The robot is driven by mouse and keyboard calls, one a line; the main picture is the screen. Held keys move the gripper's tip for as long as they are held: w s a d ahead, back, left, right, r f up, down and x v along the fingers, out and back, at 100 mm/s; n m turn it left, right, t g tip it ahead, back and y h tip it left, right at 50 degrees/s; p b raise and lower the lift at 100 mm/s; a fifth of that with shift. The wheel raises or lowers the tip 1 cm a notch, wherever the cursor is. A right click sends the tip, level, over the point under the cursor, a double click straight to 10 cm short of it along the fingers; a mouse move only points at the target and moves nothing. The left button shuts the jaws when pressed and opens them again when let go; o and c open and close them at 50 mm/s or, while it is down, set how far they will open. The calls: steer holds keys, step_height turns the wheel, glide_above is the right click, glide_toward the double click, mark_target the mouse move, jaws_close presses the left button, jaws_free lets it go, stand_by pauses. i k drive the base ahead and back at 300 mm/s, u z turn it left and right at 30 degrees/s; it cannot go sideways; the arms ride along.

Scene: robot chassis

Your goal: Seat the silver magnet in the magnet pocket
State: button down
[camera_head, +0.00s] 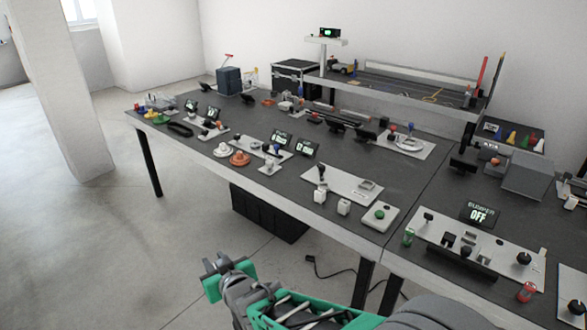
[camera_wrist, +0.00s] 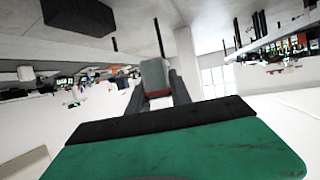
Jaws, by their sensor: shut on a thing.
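My gripper (camera_head: 217,267) is low at the bottom of the head view, in front of the table and apart from it. In the wrist view my gripper (camera_wrist: 160,92) is shut on a grey block with a red band, which looks like the silver magnet (camera_wrist: 154,74). The block sits between the two dark fingers, clear of any surface. In the head view the held block is too small to make out well. I cannot tell which of the small fixtures on the table holds the magnet pocket.
A long dark table (camera_head: 300,210) carries several grey boards with knobs, blocks and small displays. A board with a black knob and white blocks (camera_head: 341,186) lies near its front edge. A display reading OFF (camera_head: 478,213) stands at right. Open floor (camera_head: 90,250) lies at left.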

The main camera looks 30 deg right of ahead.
mark_target(321, 168)
steer(key=i, duration=2.55)
steer(key=z, duration=0.95)
